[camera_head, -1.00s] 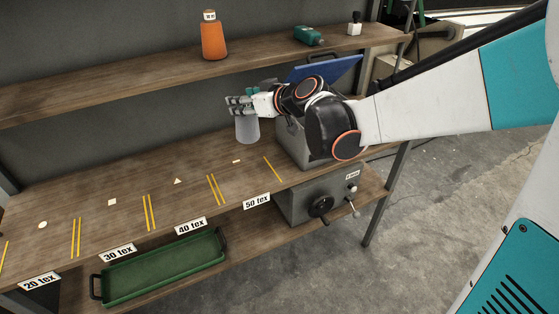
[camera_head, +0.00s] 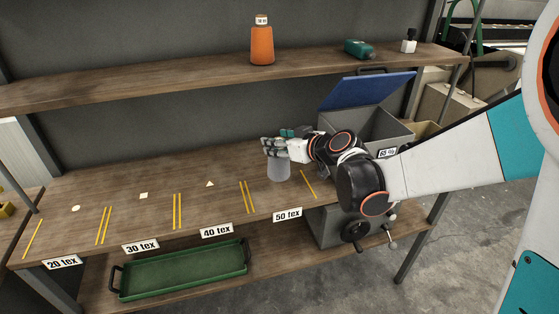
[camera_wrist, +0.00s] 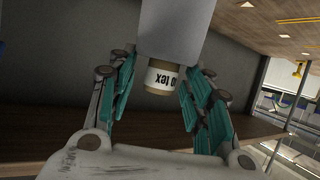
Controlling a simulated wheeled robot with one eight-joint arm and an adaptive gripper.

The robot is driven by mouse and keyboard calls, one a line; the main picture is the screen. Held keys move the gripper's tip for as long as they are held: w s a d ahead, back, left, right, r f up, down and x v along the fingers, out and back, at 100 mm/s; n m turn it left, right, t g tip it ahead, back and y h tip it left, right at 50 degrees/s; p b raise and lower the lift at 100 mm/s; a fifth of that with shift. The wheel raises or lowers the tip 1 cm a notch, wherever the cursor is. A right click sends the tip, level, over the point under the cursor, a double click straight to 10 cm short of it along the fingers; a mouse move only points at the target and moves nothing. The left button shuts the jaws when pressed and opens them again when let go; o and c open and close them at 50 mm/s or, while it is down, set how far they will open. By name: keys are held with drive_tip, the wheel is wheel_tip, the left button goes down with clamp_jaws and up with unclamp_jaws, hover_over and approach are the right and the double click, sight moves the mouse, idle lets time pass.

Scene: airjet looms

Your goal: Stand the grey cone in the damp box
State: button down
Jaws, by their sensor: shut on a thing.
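The grey cone (camera_head: 279,169) hangs upright below my gripper (camera_head: 272,147), over the 50 tex section of the wooden shelf. My gripper is shut on the cone's upper end. In the wrist view the teal-padded fingers (camera_wrist: 158,88) flank the cone's narrow end, which has a partly readable "tex" label (camera_wrist: 164,77), and its grey body (camera_wrist: 175,28) fills the top middle. I cannot tell whether the cone's base touches the shelf. The damp box (camera_head: 391,134) is grey, marked 65 %, and stands to the right with its blue lid (camera_head: 368,91) raised. My arm hides part of its front.
A green tray (camera_head: 185,272) lies on the lower shelf. Yellow lines divide the middle shelf (camera_head: 110,190), which is clear to the left.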

sight(279, 159)
drive_tip(key=shift+f+b, duration=1)
drive_tip(key=shift+f, duration=1.8)
drive_tip(key=shift+r, duration=0.1)
drive_tip(key=c, duration=0.8)
unclamp_jaws()
